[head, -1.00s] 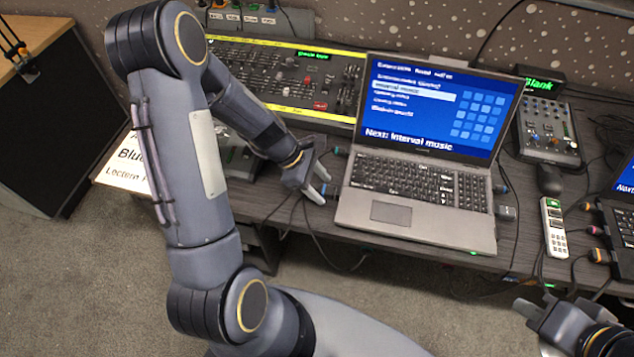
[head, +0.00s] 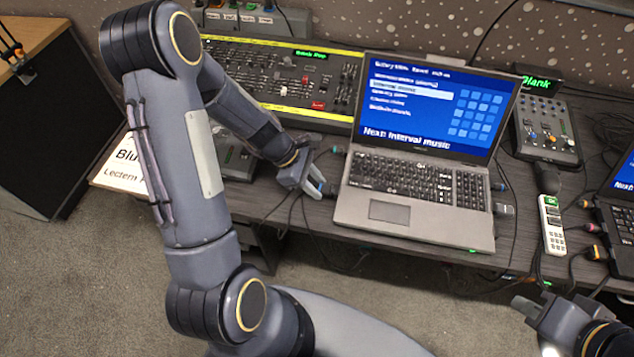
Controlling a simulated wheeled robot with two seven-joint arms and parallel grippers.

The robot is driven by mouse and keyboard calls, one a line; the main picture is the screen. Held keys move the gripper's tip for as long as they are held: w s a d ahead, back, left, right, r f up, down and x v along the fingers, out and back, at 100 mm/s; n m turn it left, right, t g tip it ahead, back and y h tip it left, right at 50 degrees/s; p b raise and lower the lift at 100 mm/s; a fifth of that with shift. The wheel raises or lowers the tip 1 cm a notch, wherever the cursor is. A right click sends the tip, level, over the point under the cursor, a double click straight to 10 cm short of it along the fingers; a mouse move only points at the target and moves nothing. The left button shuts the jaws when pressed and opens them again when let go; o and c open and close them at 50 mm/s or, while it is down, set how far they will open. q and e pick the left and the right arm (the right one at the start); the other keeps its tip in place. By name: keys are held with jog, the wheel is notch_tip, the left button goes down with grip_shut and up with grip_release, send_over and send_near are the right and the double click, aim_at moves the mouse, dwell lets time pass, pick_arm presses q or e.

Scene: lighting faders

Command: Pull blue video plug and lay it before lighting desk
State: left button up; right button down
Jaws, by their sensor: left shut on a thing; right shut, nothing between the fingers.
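My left gripper (head: 321,186) is at the left edge of the silver laptop (head: 382,236), low over the table. It is shut on a small dark thing with a cable, apparently the blue video plug (head: 329,188); its fingers cover most of it. I cannot tell whether the plug still sits in the laptop's side. The lighting desk (head: 335,75), with faders and yellow edges, stands behind and to the left, partly hidden by my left arm. My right gripper (head: 527,308) is shut and empty, low at the right in front of the table.
Another plug (head: 335,150) is by the laptop's rear left side. A mixer (head: 545,130), a white remote (head: 553,225) and a second laptop (head: 622,215) are at the right. A white sign (head: 120,172) and a grey device (head: 238,160) are left. Loose cables hang at the front edge.

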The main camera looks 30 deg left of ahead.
pick_arm(q)
jog(key=shift+s+a, duration=0.25)
jog(key=shift+a, duration=0.75)
jog(key=shift+s+a, duration=0.2)
jog(key=shift+a, duration=0.8)
